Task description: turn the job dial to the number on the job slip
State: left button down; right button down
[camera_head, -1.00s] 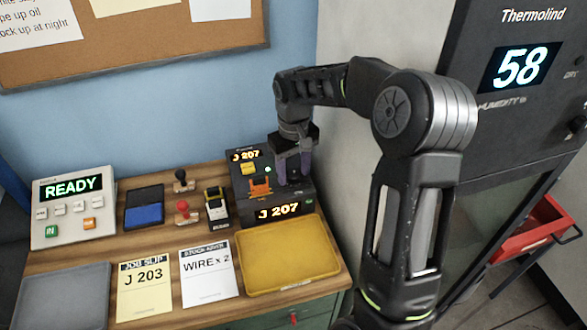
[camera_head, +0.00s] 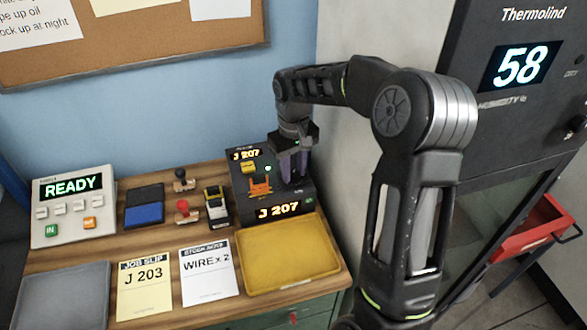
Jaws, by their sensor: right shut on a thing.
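The yellow job slip (camera_head: 147,289) lies on the bench and reads J 203. The dark job device (camera_head: 245,186) stands at the back right of the bench. Its upper display and its lower display (camera_head: 278,209) both read J 207. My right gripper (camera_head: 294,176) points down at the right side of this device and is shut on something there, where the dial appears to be. The dial itself is hidden by the fingers. My left gripper is not in view.
A yellow tray (camera_head: 290,284) lies in front of the device, beside a white stock card (camera_head: 209,273) reading WIRE x 2. Stamps (camera_head: 183,209), a blue ink pad (camera_head: 144,214) and a READY terminal (camera_head: 73,228) stand to the left. A tall dark cabinet (camera_head: 470,150) stands at right.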

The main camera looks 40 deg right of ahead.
aim_at(294, 173)
jog(key=shift+n, duration=0.4)
jog(key=shift+n+b, duration=0.35)
jog(key=shift+n, duration=2.25)
jog(key=c, duration=1.1)
grip_release()
jog(key=shift+r, duration=0.1)
notch_tip(294, 173, up, 8)
jog(key=shift+f+b, duration=0.15)
jog(key=shift+b, duration=0.75)
